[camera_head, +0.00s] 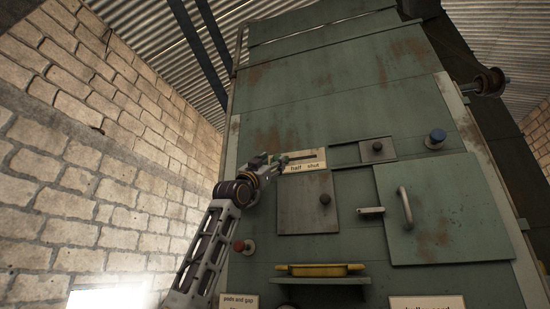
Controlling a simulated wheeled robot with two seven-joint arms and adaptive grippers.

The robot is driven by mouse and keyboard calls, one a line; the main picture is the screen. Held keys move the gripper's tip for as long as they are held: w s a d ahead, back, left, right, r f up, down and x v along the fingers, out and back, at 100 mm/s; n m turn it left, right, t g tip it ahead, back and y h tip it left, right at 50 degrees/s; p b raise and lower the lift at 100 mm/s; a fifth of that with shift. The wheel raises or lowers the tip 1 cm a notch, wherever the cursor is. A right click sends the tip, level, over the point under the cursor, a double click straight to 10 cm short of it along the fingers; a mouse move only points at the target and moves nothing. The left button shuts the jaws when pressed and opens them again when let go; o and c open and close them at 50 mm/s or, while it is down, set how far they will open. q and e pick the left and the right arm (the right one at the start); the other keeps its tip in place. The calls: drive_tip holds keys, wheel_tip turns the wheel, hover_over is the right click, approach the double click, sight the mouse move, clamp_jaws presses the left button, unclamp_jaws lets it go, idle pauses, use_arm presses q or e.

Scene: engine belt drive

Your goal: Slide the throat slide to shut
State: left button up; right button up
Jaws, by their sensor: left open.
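The throat slide's pale plate (318,165) is on the upper part of the green machine's front. It has a dark horizontal slot, with the words "half" and "shut" below it. My left gripper (280,161) is open at the left end of this plate, its fingers pointing right. The gripper covers the left end of the slot, so the slide's knob cannot be made out clearly. I cannot tell whether the fingers touch it. My right gripper is not in view.
Below the plate is a square panel with a dark knob (325,199). To the right are a small knobbed plate (378,147), a blue knob (437,136) and a door with a handle (405,207). A yellow tray (322,270) and a red knob (239,246) are lower. A brick wall (90,150) stands left.

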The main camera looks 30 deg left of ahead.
sight(277, 158)
use_arm(q)
drive_tip(key=shift+p+x, duration=0.65)
drive_tip(key=shift+x, duration=0.65)
drive_tip(key=shift+c, duration=0.2)
clamp_jaws()
